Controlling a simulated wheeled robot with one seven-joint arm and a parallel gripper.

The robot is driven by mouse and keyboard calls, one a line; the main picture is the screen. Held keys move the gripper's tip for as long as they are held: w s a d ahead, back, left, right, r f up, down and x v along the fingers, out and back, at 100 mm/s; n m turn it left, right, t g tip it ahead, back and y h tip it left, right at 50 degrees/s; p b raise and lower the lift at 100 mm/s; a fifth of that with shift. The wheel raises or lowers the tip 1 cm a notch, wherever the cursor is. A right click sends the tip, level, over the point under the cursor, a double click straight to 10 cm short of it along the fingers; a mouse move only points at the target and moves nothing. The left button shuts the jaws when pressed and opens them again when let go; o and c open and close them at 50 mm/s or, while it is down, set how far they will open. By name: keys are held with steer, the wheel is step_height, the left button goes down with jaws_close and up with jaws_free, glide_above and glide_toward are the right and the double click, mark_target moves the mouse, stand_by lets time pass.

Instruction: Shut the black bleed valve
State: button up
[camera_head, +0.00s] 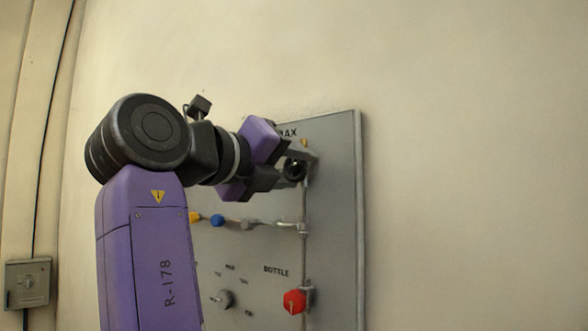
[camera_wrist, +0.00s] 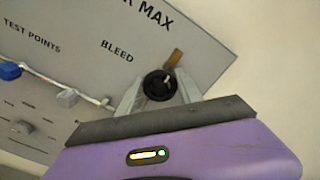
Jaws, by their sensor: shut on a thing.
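The black bleed valve (camera_wrist: 160,84) is a round black knob with a pale mark on its face, below the word BLEED on the grey panel (camera_wrist: 190,40) in the wrist view. My gripper (camera_wrist: 158,98) has a finger on each side of the knob and is shut on it. In the head view the knob (camera_head: 295,169) shows dark between the fingers of my gripper (camera_head: 297,166), at the panel's upper right. The fingers hide part of the knob's sides.
A red bottle knob (camera_head: 294,301) is low on the panel. A blue cap (camera_head: 217,220), a yellow cap (camera_head: 195,217) and grey fittings sit along a pipe in mid panel. A grey selector knob (camera_head: 222,299) is lower left. A small brass part (camera_wrist: 174,58) is beside the valve. The wall right of the panel is bare.

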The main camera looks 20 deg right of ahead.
steer(key=shift+f, duration=0.15)
steer(key=o, duration=1.4)
steer(key=shift+c, duration=0.2)
steer(key=shift+s+a, duration=0.1)
steer(key=v, duration=0.7)
steer(key=shift+s+a, duration=0.15)
steer(key=shift+a, duration=0.1)
